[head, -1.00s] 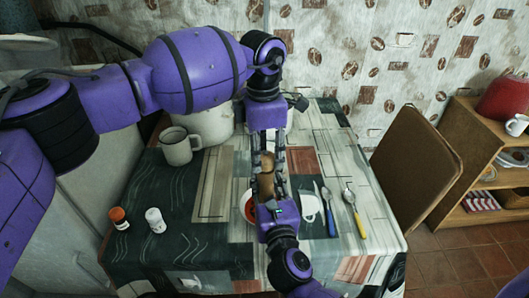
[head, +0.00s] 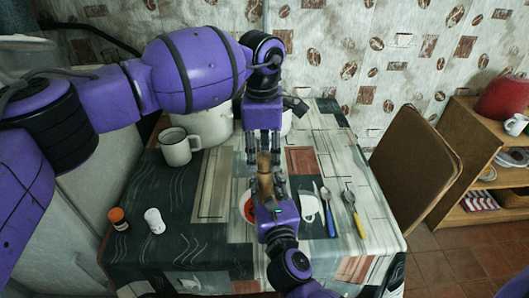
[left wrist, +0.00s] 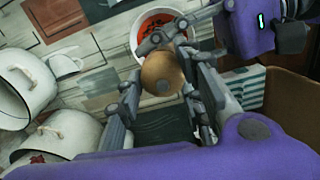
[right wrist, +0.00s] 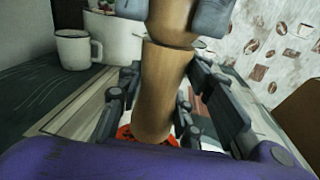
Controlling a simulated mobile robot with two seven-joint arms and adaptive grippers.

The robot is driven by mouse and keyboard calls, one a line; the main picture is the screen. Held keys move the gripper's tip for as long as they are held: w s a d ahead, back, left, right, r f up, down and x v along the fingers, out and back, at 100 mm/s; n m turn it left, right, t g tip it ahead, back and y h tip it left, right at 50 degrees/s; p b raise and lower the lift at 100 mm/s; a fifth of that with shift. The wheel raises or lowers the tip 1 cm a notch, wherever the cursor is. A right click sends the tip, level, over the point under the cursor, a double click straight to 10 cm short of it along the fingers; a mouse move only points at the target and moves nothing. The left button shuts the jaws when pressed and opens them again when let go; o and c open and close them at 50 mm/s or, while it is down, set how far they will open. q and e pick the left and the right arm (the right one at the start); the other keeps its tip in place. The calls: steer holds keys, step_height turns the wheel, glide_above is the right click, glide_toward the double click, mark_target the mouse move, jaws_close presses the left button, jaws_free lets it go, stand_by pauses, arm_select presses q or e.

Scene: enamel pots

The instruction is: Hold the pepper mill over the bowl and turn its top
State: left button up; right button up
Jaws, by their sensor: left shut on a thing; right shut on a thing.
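The brown wooden pepper mill (head: 264,167) stands upright between my two grippers. My left gripper (head: 264,158) comes from above and is shut on the mill's top, whose round end shows in the left wrist view (left wrist: 162,74). My right gripper (head: 266,190) is shut on the mill's body (right wrist: 160,95) lower down. The white bowl (left wrist: 139,45) with red contents lies beneath the mill. In the head view the bowl (head: 243,209) is partly hidden by my right gripper.
A white mug (head: 176,150) and a large pot (head: 208,128) stand at the back left. Two shakers, orange-topped (head: 118,219) and white (head: 154,221), stand at the left. A spoon (head: 350,197) and other cutlery lie right of the bowl. A chair (head: 413,165) stands at the right.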

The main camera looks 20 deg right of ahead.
mark_target(262, 152)
arm_select(q)
steer(key=o, duration=1.1)
steer(key=shift+w+a, duration=0.1)
steer(key=shift+w, duration=0.15)
steer(key=shift+s, duration=0.1)
steer(key=shift+r, duration=0.1)
step_height(262, 152, up, 12)
steer(key=shift+a, duration=0.1)
